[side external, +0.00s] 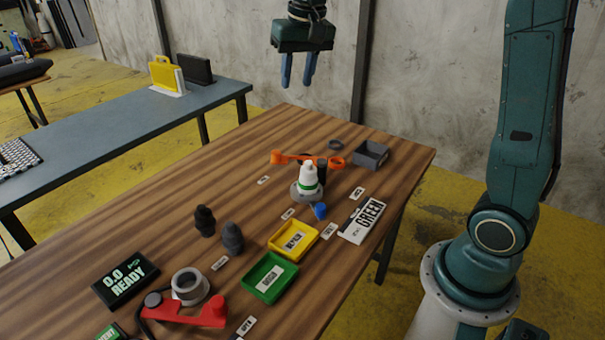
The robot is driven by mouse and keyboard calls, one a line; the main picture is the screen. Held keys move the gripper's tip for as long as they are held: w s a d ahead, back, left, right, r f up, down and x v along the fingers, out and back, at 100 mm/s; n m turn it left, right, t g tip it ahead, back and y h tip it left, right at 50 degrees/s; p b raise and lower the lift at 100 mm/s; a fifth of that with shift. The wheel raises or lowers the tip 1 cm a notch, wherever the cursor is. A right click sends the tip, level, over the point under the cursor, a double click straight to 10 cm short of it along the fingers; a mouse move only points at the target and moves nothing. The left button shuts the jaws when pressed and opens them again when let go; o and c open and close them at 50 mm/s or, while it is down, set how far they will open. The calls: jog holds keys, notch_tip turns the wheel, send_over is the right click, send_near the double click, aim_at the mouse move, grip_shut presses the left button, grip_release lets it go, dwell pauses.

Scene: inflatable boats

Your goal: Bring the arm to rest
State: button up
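My gripper (298,70) hangs in the air at the top of the side external view, above the far end of the wooden table (150,220). Its two blue fingers point down with a gap between them, and nothing shows between them. It is clear of the table and of everything on it.
On the table are a white bottle (308,178) on a grey disc, an orange tool (310,159), a grey box (371,153), a yellow tray (293,240), a green tray (270,277), dark grey pieces (232,237), a red fixture (195,314) and a display (125,280). A blue-grey bench (130,130) stands behind.

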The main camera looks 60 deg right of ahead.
jog(key=s+a+f+n+t, duration=0.1)
jog(key=s+a+n, duration=0.2)
jog(key=s, duration=0.9)
jog(key=s+a+f+n+t, duration=0.2)
jog(key=s+a, duration=0.1)
jog(key=s, duration=0.9)
jog(key=shift+s+n, duration=0.35)
jog(key=shift+n, duration=0.05)
